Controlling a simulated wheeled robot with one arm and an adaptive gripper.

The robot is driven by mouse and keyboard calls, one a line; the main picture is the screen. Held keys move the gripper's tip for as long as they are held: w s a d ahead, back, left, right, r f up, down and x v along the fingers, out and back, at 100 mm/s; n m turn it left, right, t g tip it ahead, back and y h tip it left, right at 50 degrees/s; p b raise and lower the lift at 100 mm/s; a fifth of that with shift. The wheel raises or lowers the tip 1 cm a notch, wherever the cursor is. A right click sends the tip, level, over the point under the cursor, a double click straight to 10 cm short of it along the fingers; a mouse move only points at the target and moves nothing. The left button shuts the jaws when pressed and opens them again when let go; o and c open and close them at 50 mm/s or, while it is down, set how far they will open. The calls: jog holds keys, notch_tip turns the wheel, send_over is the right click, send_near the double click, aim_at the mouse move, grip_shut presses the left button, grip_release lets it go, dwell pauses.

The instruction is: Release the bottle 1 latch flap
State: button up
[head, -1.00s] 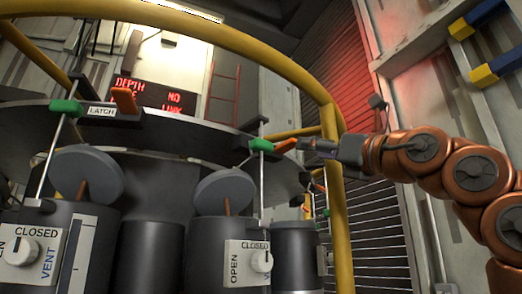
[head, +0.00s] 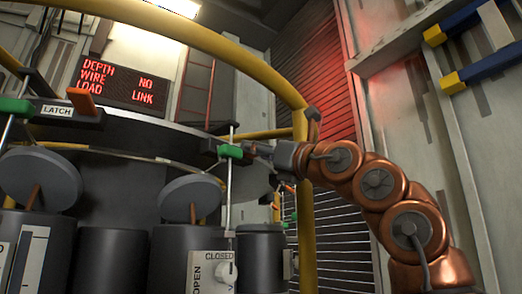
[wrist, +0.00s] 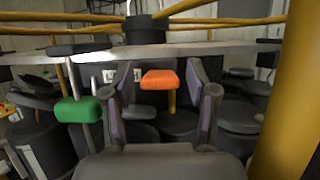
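An orange latch flap (wrist: 160,80) sits on a short post at the rim of the round rosette plate (wrist: 215,49), in the wrist view. My gripper (wrist: 163,85) is open, its two dark fingers on either side of the flap, with visible gaps. In the head view my gripper (head: 255,150) is at the plate's right edge, beside a green knob (head: 230,151) on a thin rod, and it mostly hides the flap. No bottle number is readable.
Dark bottles (head: 190,230) with round lids hang below the plate. A yellow rail (head: 300,200) curves overhead and stands close to my arm; in the wrist view its post (wrist: 285,105) is at right. A red-lit sign (head: 125,85) reads "DEPTH WIRE LOAD NO LINK".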

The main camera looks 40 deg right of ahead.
grip_shut()
